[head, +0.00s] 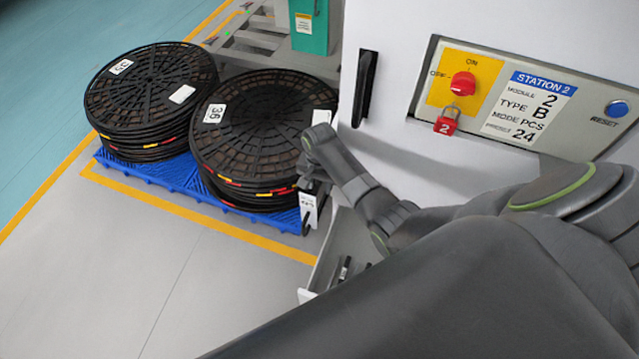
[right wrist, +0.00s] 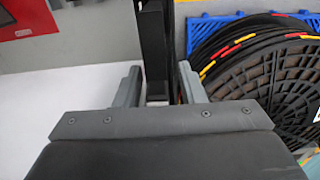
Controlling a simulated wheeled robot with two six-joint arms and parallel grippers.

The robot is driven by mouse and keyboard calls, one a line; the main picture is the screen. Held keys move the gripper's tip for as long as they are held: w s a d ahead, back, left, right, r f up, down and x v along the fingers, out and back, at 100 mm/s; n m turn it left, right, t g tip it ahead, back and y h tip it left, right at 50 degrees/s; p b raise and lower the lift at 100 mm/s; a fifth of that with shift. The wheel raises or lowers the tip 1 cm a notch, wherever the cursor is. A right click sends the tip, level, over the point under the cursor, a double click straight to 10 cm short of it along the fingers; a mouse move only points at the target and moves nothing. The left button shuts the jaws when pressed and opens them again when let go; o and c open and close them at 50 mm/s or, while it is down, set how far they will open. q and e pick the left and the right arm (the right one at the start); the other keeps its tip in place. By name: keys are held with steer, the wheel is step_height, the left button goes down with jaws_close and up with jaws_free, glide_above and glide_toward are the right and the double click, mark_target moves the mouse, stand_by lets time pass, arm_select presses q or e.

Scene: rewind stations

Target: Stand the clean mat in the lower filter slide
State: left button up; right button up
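My right gripper (head: 312,188) is at the front edge of the white station, beside the right-hand reel stack. In the right wrist view its two fingers (right wrist: 157,84) stand apart, with a dark upright bar (right wrist: 155,45) between or just beyond them. A gap shows beside the right finger, and I cannot tell whether the bar is touched. A white printed tag (head: 308,208) hangs just below the gripper; what it belongs to is unclear. Below is an open drawer-like bay (head: 306,295) with small dark and metal parts, mostly hidden by my arm. I cannot make out the clean mat or the lower filter slide. My left gripper is out of view.
Two stacks of black reels, 35 (head: 150,95) and 36 (head: 262,130), stand on a blue pallet (head: 160,183). The station panel (head: 520,95) has a red switch (head: 463,83), red padlock (head: 446,121) and blue button (head: 617,109). Floor at left is clear.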

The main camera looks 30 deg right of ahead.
steer(key=shift+r+p, duration=0.4)
steer(key=shift+r, duration=0.1)
step_height(320, 180, up, 5)
steer(key=p, duration=0.6)
steer(key=shift+r, duration=0.2)
step_height(320, 180, up, 4)
steer(key=p, duration=0.4)
steer(key=shift+r+p, duration=0.1)
steer(key=shift+p, duration=0.3)
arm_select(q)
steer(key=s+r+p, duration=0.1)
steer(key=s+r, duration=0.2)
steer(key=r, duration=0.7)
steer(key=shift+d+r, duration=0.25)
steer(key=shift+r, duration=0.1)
arm_select(e)
steer(key=shift+r, duration=0.65)
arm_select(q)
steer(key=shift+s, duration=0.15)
